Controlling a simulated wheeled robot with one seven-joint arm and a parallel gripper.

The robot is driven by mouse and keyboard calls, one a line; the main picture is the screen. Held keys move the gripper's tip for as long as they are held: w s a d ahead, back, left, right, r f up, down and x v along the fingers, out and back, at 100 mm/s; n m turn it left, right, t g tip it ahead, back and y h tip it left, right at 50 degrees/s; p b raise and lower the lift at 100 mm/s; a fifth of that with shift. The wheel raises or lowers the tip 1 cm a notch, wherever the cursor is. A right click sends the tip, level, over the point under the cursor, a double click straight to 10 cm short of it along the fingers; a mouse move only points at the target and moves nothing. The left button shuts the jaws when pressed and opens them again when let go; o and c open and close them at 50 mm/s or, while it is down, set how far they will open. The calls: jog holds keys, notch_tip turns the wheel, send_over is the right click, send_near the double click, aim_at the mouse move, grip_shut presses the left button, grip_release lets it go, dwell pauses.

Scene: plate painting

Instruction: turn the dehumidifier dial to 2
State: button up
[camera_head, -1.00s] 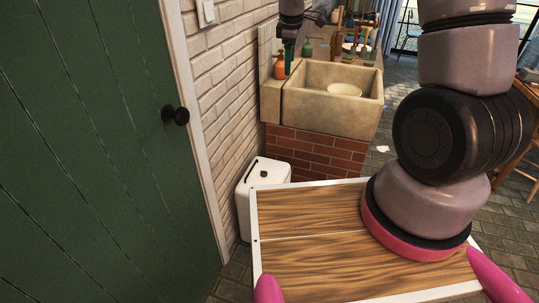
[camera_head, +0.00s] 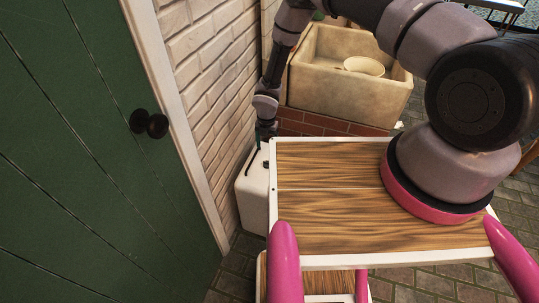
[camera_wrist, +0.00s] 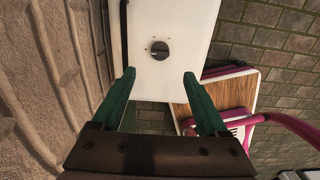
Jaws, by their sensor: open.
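The white dehumidifier (camera_head: 254,190) stands on the floor against the brick wall, partly hidden by my wooden top in the head view. In the wrist view its white top face (camera_wrist: 185,22) carries a black round dial (camera_wrist: 160,50). A small light mark shows on the dial's left side; its numbers are too small to read. My gripper (camera_wrist: 160,78) is open, its two green fingers apart and empty. The dial lies between and just beyond the fingertips in the picture; no contact shows. In the head view my gripper is small above the dehumidifier, mostly hidden.
The brick wall (camera_head: 215,60) stands close on the left of the dehumidifier. A green door (camera_head: 80,150) with a dark knob (camera_head: 149,123) is further left. A stone sink (camera_head: 325,90) with a bowl (camera_head: 364,66) stands behind. Paved floor (camera_wrist: 285,90) shows to the right in the wrist view.

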aim_at(267, 162)
notch_tip(267, 162, down, 11)
jog(key=shift+r, duration=0.1)
dwell(0.3)
grip_shut()
